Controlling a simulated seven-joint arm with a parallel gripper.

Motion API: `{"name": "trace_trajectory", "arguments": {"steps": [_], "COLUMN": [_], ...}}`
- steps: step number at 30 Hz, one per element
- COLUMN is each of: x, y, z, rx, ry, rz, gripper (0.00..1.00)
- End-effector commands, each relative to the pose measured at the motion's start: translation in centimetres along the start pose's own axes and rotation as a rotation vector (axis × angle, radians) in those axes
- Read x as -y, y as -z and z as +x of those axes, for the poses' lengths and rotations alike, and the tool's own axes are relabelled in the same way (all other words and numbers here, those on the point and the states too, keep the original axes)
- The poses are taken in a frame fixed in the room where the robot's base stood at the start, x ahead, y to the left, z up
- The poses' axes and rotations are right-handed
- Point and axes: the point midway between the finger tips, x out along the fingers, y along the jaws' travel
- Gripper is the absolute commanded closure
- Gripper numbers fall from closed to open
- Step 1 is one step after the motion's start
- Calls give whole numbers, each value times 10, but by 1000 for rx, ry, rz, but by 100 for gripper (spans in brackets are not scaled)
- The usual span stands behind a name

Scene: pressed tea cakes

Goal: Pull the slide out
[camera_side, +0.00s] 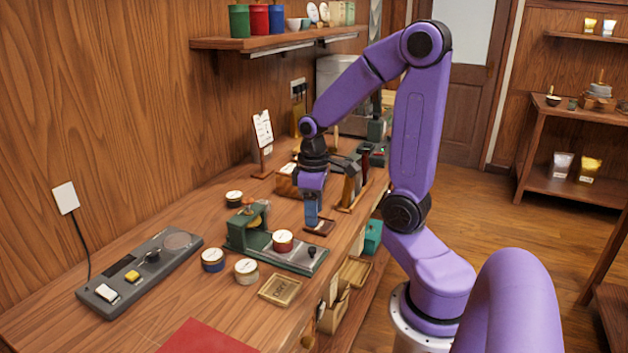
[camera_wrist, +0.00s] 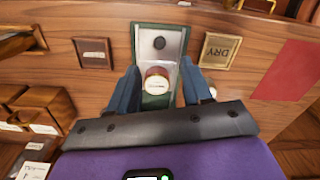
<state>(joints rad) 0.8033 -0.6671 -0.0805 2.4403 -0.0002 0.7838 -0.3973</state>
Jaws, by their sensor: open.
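A green press (camera_side: 240,231) stands on the wooden counter. Its grey metal slide (camera_side: 298,261) reaches toward the counter's front and carries a black knob (camera_side: 312,250). A tin with a red rim (camera_side: 283,241) sits on the slide. In the wrist view the slide (camera_wrist: 170,60), the knob (camera_wrist: 159,43) and the red tin (camera_wrist: 156,79) show between my fingers. My gripper (camera_side: 312,222) is open and empty, beyond the press in the side view, near a small brown tray (camera_side: 319,227). Its blue fingers also show in the wrist view (camera_wrist: 160,68), apart from the knob.
A brass tray marked DRY (camera_wrist: 219,51) lies beside the press. Several tins, one blue-rimmed (camera_side: 213,260), stand around it. A grey control panel (camera_side: 140,272) is on the left, and a red mat (camera_side: 208,338) lies at the front. A shelf (camera_side: 275,40) hangs above the counter.

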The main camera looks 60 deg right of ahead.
Motion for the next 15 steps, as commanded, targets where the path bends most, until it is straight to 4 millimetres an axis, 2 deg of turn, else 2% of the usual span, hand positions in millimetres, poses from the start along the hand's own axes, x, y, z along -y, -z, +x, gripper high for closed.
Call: {"name": "trace_trajectory", "arguments": {"steps": [3,9,15], "x": [0,0,0], "y": [1,0,0], "z": [-23,-54,-71], "rx": [-6,-3,0], "ry": [-3,-1,0], "rz": [1,1,0], "gripper": [51,51,51]}}
